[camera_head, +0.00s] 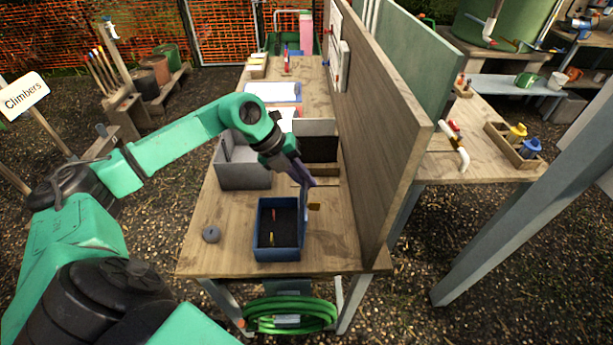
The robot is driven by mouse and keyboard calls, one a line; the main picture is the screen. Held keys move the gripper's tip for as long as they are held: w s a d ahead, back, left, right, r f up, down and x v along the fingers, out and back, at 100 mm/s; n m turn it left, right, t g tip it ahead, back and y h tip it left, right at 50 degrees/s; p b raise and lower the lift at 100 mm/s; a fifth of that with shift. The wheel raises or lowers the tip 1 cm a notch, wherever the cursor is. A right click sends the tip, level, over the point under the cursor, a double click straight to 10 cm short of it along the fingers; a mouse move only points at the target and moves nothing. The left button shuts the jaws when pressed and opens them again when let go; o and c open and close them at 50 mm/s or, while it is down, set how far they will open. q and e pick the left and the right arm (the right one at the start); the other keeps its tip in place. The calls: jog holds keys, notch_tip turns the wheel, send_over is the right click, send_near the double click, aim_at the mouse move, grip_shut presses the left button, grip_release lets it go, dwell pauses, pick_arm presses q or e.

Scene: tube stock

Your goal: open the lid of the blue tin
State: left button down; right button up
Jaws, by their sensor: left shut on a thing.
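The blue tin (261,252) stands on the near part of the wooden bench. It is open at the top, with a dark inside holding a small red item (274,214) and a small yellow item (271,239). Its blue lid (303,215) stands up along the tin's right side, seen nearly edge-on, with a yellow tab (314,206) beside it. My left gripper (307,183) is above the tin's far right corner, shut on the upper part of the lid. The fingers partly hide the lid's top edge. My right gripper is not in view.
A grey box (243,177) with dividers stands behind the tin. A grey round object (211,234) lies left of the tin. A tall wooden partition (375,130) rises close on the right. The bench front before the tin is clear.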

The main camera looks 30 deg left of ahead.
pick_arm(q)
jog(key=shift+s+f, duration=0.25)
jog(key=shift+f, duration=0.15)
jog(key=c, duration=1)
grip_release()
jog(key=shift+s, duration=0.1)
jog(key=shift+a+r, duration=0.1)
jog(key=shift+a, duration=0.05)
jog(key=b+v, duration=0.1)
jog(key=v, duration=0.4)
jog(key=b+v, duration=0.1)
jog(key=v, duration=0.4)
jog(key=b+v, duration=0.1)
jog(key=v, duration=0.3)
jog(key=shift+w+r, duration=0.25)
jog(key=shift+r, duration=0.3)
jog(key=shift+s, duration=0.1)
